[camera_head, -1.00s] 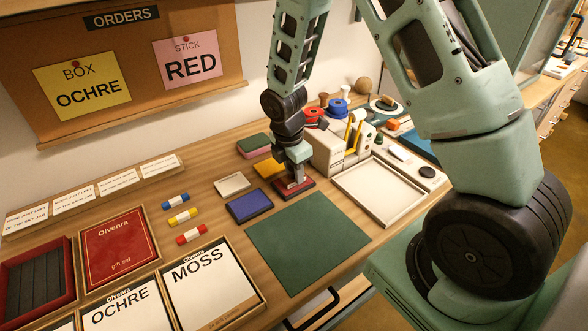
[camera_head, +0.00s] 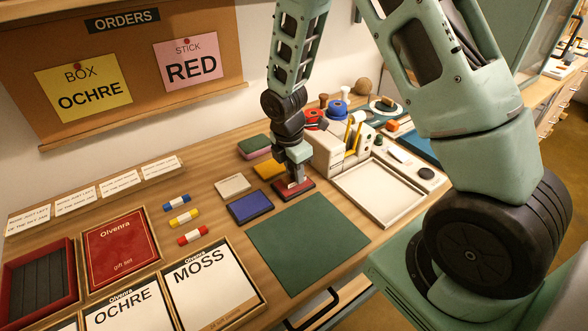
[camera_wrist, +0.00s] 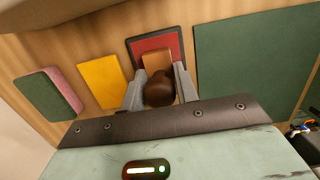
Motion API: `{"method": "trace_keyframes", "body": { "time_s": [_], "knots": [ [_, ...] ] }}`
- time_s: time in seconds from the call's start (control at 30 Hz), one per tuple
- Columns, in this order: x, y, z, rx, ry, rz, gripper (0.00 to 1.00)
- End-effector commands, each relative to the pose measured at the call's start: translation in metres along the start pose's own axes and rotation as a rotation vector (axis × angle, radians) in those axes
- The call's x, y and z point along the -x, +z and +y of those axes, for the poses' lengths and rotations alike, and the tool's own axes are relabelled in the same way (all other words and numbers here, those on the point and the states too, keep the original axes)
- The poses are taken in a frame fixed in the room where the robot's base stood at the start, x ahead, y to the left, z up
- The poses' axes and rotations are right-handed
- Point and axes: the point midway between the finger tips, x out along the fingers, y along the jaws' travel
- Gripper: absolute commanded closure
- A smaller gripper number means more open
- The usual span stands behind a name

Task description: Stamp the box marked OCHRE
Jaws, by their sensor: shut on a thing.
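The box marked OCHRE (camera_head: 130,305) lies face up at the lower left in the head view, its near end cut off by the picture edge. My gripper (camera_wrist: 159,84) is shut on a stamp with a round brown knob (camera_wrist: 159,90) and a wooden block (camera_wrist: 157,62). The stamp is over the red ink pad (camera_wrist: 153,42), which also shows under my gripper in the head view (camera_head: 307,186). I cannot tell whether the stamp's face touches the pad; its underside is hidden.
A blue pad (camera_head: 250,207), a yellow pad (camera_head: 266,170) and a green mat (camera_head: 310,241) are close by. The MOSS box (camera_head: 213,287) and a red gift set box (camera_head: 121,249) adjoin the OCHRE box. A white tray (camera_head: 413,213) is at the right. The order note (camera_head: 82,88) reads BOX OCHRE.

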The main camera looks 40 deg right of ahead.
Motion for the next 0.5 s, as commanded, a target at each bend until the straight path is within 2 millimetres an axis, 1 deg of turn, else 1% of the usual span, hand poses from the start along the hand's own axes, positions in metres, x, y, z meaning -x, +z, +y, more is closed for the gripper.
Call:
{"method": "trace_keyframes", "body": {
  "time_s": [0.03,0.5],
  "knots": [
    [0.009,0.001,0.0,0.0,0.001,0.0,0.84],
    [0.045,0.006,0.001,-0.001,0.003,0.0,0.84]
  ]
}}
